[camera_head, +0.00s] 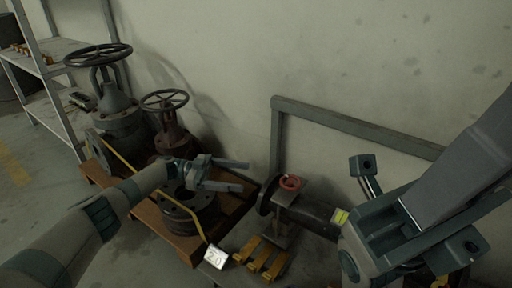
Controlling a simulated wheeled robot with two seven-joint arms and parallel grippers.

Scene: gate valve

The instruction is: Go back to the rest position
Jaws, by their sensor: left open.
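My left gripper (240,176) reaches in from the left. Its two grey fingers are apart, with nothing between them. It is above a dark round flanged part (188,215) on a wooden pallet, and I cannot tell the exact gap.
The pallet (155,215) also carries a large dark valve (115,110) and a reddish-brown valve (172,135). A white sign (216,256) and yellow blocks (265,255) lie at the front. A shelf (55,60) stands at left. A grey frame (350,122) runs along the wall.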

